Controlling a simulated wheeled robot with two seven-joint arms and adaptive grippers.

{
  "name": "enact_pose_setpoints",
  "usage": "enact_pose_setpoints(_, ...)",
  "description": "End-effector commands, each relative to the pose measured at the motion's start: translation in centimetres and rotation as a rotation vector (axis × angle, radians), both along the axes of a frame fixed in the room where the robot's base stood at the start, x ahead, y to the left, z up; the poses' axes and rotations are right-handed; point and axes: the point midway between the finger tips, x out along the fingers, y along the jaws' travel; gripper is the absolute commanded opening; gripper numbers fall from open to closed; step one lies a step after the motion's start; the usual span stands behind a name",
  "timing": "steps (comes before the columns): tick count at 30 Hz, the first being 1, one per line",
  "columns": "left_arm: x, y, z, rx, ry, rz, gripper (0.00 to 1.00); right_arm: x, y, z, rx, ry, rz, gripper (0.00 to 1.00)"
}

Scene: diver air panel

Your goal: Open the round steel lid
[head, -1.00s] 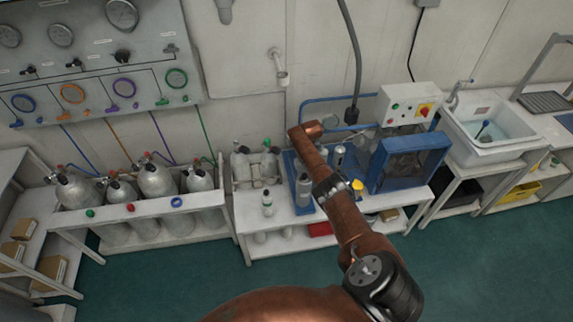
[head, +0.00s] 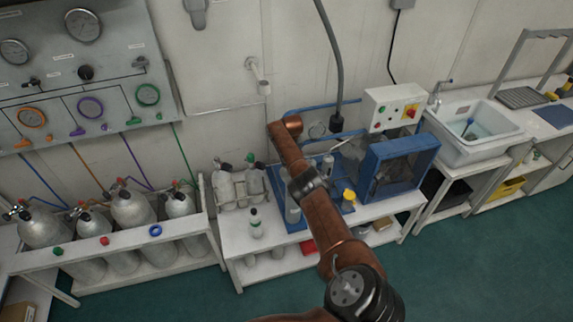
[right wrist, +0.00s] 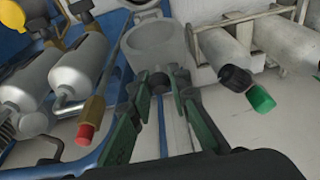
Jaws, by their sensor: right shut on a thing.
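The round steel lid (right wrist: 157,42) shows in the right wrist view as a grey disc at the top centre, just beyond the fingertips. My right gripper (right wrist: 159,84) has its green fingers closed around a small dark part at the lid's near edge. The exact contact is partly hidden by the fingers. In the head view my right arm reaches over the bench and hides the lid and the gripper. My left gripper is not in view.
In the right wrist view, grey cylinders (right wrist: 78,65) and a red-tipped brass part (right wrist: 92,115) lie left, and black- and green-capped bottles (right wrist: 235,78) lie right. In the head view a blue-framed box (head: 402,165) stands right of my arm, a cylinder rack (head: 110,245) left.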

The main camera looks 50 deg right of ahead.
Motion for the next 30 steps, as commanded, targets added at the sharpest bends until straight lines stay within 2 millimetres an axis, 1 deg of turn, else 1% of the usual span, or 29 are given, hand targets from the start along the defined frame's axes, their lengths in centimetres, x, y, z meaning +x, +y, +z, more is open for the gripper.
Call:
enact_pose_setpoints(1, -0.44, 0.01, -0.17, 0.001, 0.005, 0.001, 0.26, 0.00, -0.08, -0.20, -0.002, -0.001, 0.000, 0.00)
enact_pose_setpoints(4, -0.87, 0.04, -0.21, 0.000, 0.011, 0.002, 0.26, 0.00, -0.08, -0.20, -0.001, -0.002, 0.000, 0.00)
enact_pose_setpoints(13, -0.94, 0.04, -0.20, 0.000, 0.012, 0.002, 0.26, 0.00, -0.03, -0.22, -0.001, -0.001, 0.000, 0.00)
enact_pose_setpoints(14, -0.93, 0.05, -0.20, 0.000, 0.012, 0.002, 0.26, 0.00, -0.02, -0.22, -0.001, -0.001, 0.000, 0.17)
enact_pose_setpoints(21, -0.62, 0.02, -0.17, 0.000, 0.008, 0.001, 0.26, -0.04, 0.03, -0.25, 0.002, 0.001, 0.000, 0.34)
enact_pose_setpoints(30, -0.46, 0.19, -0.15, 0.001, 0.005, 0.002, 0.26, 0.00, 0.02, -0.08, 0.001, 0.000, 0.001, 0.34)
